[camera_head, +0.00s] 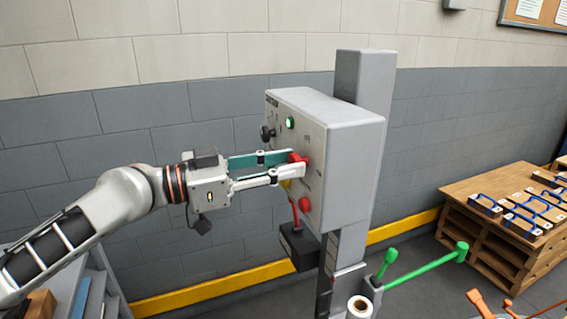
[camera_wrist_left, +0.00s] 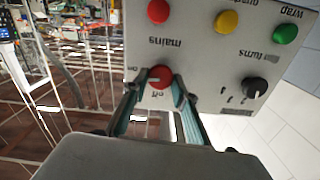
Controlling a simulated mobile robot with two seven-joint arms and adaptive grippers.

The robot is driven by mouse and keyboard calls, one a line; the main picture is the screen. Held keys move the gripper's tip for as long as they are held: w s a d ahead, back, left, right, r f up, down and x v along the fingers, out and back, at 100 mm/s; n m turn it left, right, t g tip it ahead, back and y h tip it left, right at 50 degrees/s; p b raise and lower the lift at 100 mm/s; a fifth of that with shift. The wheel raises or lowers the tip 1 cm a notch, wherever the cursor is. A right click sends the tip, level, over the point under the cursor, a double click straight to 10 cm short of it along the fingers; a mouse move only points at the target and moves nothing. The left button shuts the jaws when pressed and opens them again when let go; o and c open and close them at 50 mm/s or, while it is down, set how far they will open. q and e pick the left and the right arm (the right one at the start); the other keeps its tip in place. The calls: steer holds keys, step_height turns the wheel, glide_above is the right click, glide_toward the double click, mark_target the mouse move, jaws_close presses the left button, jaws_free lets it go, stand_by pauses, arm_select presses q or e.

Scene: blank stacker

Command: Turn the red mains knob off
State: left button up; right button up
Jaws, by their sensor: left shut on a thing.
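The red mains knob (camera_head: 296,158) is on the front face of the grey control box (camera_head: 340,118). It also shows in the left wrist view (camera_wrist_left: 160,77), next to the words "mains" and "off". My left gripper (camera_head: 294,166) has its two fingers around the knob, one on each side, and is shut on it. In the left wrist view the fingertips (camera_wrist_left: 160,84) touch the knob's sides. The knob's pointer is hidden, so I cannot tell its exact setting. A green lamp or button (camera_head: 290,122) on the box looks lit. My right gripper is not in view.
The box also carries a black knob (camera_wrist_left: 254,87), a yellow button (camera_wrist_left: 227,20) and another red button (camera_wrist_left: 158,11). A grey post (camera_head: 364,75) holds the box. Green-handled arms (camera_head: 425,268) stick out below right. A wooden crate table (camera_head: 490,235) stands at right.

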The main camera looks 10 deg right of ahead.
arm_select(q)
steer(key=shift+r+n+p, duration=0.2)
steer(key=shift+n+p, duration=0.2)
steer(key=shift+n, duration=0.8)
steer(key=shift+n+p, duration=0.35)
steer(key=shift+n, duration=0.55)
steer(key=n+p, duration=0.1)
steer(key=n, duration=0.1)
steer(key=shift+w+n, duration=0.1)
steer(key=shift+n, duration=0.2)
steer(key=shift+n+p, duration=0.65)
steer(key=shift+n, duration=0.35)
steer(key=n+p, duration=0.2)
steer(key=n, duration=0.1)
steer(key=shift+n, duration=0.3)
steer(key=n+p, duration=0.1)
steer(key=n, duration=0.1)
steer(key=n+p, duration=0.1)
steer(key=p, duration=0.1)
steer(key=shift+w+f+n, duration=0.15)
steer(key=shift+n, duration=0.55)
steer(key=shift+f, duration=0.1)
